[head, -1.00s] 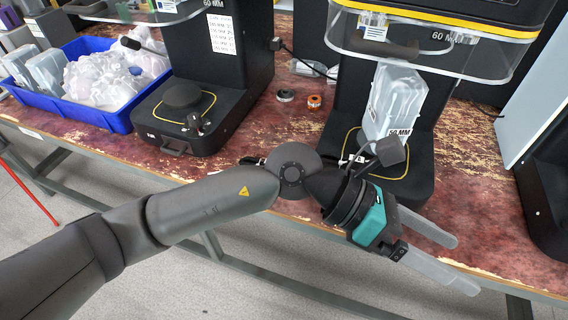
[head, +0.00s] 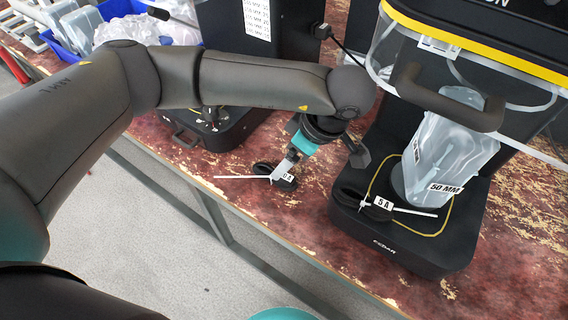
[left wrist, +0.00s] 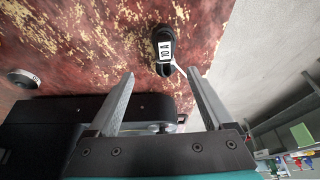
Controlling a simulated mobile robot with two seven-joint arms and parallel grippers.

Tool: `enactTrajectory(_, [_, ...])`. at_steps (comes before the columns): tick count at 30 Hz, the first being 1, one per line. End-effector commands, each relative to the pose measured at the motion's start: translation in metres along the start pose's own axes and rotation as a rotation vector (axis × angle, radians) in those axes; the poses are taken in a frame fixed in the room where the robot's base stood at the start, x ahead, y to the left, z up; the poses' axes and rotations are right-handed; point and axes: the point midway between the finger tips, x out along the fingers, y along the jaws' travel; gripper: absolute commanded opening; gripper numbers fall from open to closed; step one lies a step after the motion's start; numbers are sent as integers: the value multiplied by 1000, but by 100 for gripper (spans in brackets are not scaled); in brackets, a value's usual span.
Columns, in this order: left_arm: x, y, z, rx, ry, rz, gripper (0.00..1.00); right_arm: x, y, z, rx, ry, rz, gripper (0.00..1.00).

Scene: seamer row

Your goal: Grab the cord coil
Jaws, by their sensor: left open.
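A black cord coil (head: 263,168) with a white tag and a white cable tie lies on the worn red bench top near its front edge. My left gripper (head: 283,168) is above it, partly covering it in the head view. In the left wrist view the coil (left wrist: 164,69) lies ahead of my open left gripper (left wrist: 164,78), roughly centred between the fingertips, with nothing between the fingers; its tag seems to read 10 A. A second black coil (head: 350,194), tagged 5 A, lies on the right machine's black base. My right gripper is not seen.
The right machine's base (head: 432,250) stands close to the coil's right, holding a clear bag (head: 452,145) marked 50 MM. Another black machine base (head: 225,125) is behind left. A blue bin (head: 120,8) with clear bags is at the back left. Bare bench lies around the coil.

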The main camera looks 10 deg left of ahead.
Motion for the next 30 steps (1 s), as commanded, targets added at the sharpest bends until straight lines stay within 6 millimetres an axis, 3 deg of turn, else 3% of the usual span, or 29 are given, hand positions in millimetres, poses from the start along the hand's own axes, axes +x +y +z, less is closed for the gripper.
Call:
enactTrajectory(18, [65, -6, -4, 1, -4, -4, 85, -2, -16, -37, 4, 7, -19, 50])
enactTrajectory(29, [70, -5, -4, 1, -4, -2, 85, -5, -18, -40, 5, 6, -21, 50])
enactTrajectory(30, [70, -5, -4, 1, -4, -2, 82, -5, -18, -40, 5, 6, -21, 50])
